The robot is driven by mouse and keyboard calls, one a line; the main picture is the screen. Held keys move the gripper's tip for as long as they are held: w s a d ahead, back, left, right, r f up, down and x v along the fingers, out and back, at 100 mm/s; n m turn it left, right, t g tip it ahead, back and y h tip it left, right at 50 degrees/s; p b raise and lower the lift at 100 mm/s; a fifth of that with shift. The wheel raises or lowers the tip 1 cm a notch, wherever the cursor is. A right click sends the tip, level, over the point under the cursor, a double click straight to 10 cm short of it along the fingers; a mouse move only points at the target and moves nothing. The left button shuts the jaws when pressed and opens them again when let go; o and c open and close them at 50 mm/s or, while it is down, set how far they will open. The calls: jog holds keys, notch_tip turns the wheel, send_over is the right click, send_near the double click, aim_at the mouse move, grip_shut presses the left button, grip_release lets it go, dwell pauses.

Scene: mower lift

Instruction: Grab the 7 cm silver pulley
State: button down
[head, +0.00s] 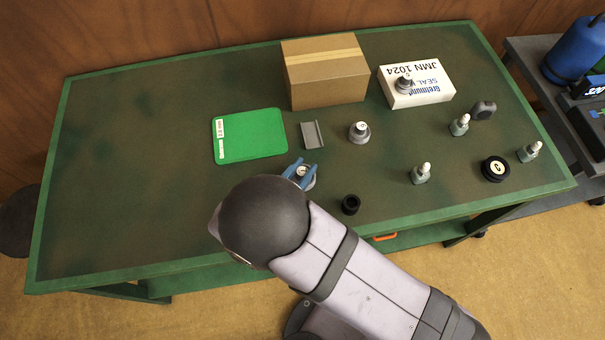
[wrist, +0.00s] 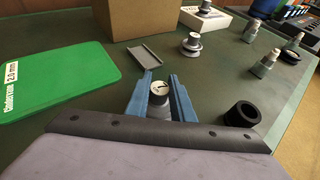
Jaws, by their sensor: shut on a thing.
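A silver-grey pulley (head: 302,171) with a pale marked top stands on the green table, near the front middle. The wrist view shows its top (wrist: 160,87) with a dark mark that looks like a 7. My gripper (head: 306,166) has its blue fingers on either side of this pulley and is shut on it; in the wrist view the fingers (wrist: 161,84) flank it left and right. Its lower part is partly hidden. A second silver pulley (head: 359,133) stands farther back right. A third (head: 404,84) sits on the white box (head: 430,93).
A black ring (head: 350,204) lies close to the right of my gripper. A grey channel piece (head: 312,134), a green board (head: 250,147) and a cardboard box (head: 325,80) lie behind. Several small grey fittings (head: 420,174) and a black disc (head: 495,169) stand right. The left table is clear.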

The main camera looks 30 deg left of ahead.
aim_at(303, 171)
dwell(0.3)
jog(key=shift+r+b, duration=0.6)
jog(key=shift+r, duration=4.35)
